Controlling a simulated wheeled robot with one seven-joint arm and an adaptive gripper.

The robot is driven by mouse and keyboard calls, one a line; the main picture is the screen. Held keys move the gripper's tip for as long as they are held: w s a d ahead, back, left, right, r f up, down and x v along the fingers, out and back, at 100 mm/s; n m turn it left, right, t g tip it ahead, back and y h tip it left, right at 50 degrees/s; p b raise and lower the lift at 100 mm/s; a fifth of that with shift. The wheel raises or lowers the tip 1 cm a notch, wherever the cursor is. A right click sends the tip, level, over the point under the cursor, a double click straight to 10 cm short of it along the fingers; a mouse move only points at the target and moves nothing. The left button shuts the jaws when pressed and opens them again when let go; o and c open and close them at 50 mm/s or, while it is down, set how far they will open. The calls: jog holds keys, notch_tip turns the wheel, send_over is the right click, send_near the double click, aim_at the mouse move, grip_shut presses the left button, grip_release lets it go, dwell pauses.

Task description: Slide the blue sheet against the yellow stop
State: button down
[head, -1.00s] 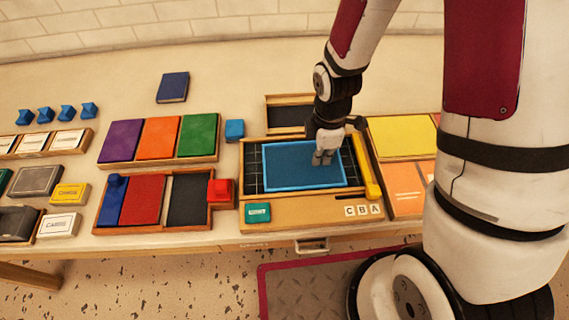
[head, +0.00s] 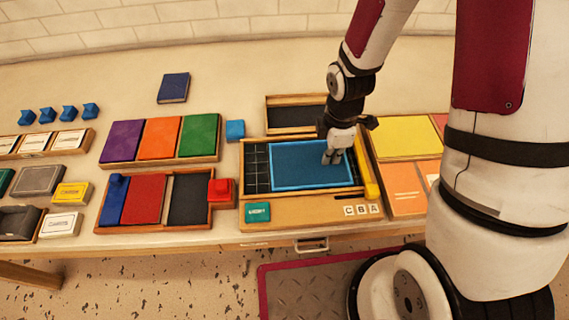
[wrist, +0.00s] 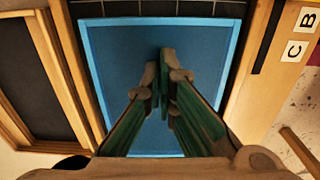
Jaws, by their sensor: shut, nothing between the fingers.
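The blue sheet (head: 300,172), with a lighter blue border, lies flat in the wooden tray (head: 255,211) over a dark gridded bed. The yellow stop (head: 367,178) is a bar along the tray's right side. A thin dark strip seems to show between the sheet's right edge and the stop. My gripper (head: 331,161) is shut and empty, its fingertips down at the sheet's right part; they appear to touch it. In the wrist view the fingertips (wrist: 163,62) are over the sheet (wrist: 205,52). The stop is not visible there.
Letter tiles (head: 362,210) and a teal block (head: 257,212) sit on the tray's front ledge. A dark-bottomed box (head: 296,119) stands behind it. Colored panels (head: 160,138) lie left and a yellow panel (head: 403,137) right. More gridded bed (head: 257,168) shows left of the sheet.

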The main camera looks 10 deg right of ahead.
jog(key=shift+d, duration=0.6)
jog(key=shift+d, duration=0.15)
jog(key=shift+d, duration=1.05)
jog(key=shift+p, duration=0.3)
notch_tip(320, 180, up, 8)
jog(key=p, duration=0.4)
dwell(0.5)
notch_tip(320, 180, up, 9)
jog(key=m+t, duration=0.1)
jog(key=m, duration=0.2)
send_over(343, 160)
jog(key=s+r+m+t+h+b, duration=0.1)
jog(key=s+r+m, duration=0.25)
jog(key=r, duration=0.35)
jog(key=s+r+m+t, duration=0.2)
jog(key=s+r+m, duration=0.1)
jog(key=r+m, duration=0.3)
jog(key=s+a+r+m+t+y+b, duration=0.1)
jog(key=s+r+m, duration=0.4)
jog(key=s, duration=0.3)
jog(key=shift+s+r+t, duration=0.3)
jog(key=shift+s+r, duration=0.1)
jog(key=shift+r, duration=0.1)
